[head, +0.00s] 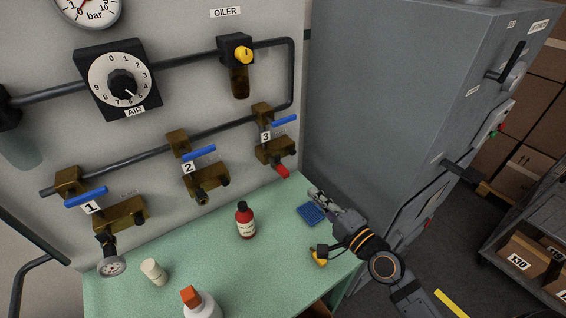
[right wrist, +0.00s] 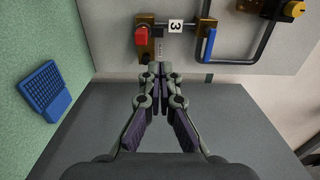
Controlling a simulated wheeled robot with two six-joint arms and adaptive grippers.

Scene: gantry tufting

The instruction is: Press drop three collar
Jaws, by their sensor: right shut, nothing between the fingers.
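Drop three (head: 268,150) is a brass valve body marked 3 on the panel, with a blue lever (head: 285,120). A red collar (head: 282,172) sits at its lower outlet end. In the right wrist view the red collar (right wrist: 141,35) is up and left of the fingertips, beside the 3 label (right wrist: 175,26). My right gripper (head: 316,194) is shut and empty. It is right of and lower than the collar in the head view, apart from it. Its fingertips (right wrist: 160,70) point toward the panel. My left gripper is not in view.
The green bench holds a blue pad (head: 311,214), a dark red bottle (head: 245,221), a white bottle with orange cap (head: 197,300) and a cream cylinder (head: 154,272). A grey cabinet (head: 385,110) stands right of the panel. Drops one (head: 118,214) and two (head: 206,181) are left.

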